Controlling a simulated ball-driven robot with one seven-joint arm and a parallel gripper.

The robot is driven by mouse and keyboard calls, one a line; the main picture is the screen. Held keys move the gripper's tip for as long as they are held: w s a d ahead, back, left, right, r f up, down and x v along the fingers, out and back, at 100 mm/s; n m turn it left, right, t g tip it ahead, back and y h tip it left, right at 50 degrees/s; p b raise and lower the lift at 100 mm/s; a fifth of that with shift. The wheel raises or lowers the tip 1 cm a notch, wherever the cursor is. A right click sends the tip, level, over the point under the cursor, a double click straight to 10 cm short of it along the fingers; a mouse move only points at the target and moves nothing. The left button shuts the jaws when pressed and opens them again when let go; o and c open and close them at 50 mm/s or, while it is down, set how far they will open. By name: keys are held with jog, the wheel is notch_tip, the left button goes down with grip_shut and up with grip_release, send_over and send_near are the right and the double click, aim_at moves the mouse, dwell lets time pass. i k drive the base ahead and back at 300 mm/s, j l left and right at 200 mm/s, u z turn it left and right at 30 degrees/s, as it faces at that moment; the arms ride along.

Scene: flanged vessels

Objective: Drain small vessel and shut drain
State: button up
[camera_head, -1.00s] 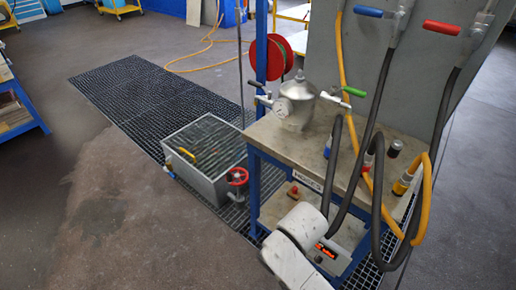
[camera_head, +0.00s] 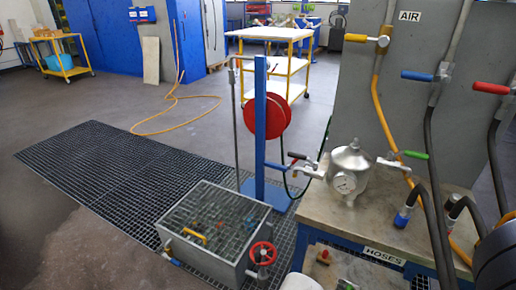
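The small vessel (camera_head: 349,172) is a silver metal pot with a domed lid and a round gauge (camera_head: 345,183) on its front. It stands upright on the bench. On its left is a valve with a dark and red lever (camera_head: 297,156), beside the blue post. On its right is a valve with a green lever (camera_head: 413,154). Whether either valve is open or shut, and which one is the drain, I cannot tell. My gripper is not in view. A white part at the bottom edge and a dark grey rounded part at the lower right look like my arm.
A grey grated tank (camera_head: 213,232) with a red handwheel (camera_head: 263,253) stands on the floor grating left of the bench (camera_head: 325,218). A blue post (camera_head: 260,130) carries a red reel. Hoses crowd the bench's right side. Open floor lies left.

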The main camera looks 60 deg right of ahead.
aim_at(295, 155)
jog(key=i+j, duration=0.15)
jog(key=i, duration=0.45)
jog(key=i+j, duration=0.1)
jog(key=i, duration=0.5)
jog(key=i+j, duration=0.15)
jog(key=i, duration=0.5)
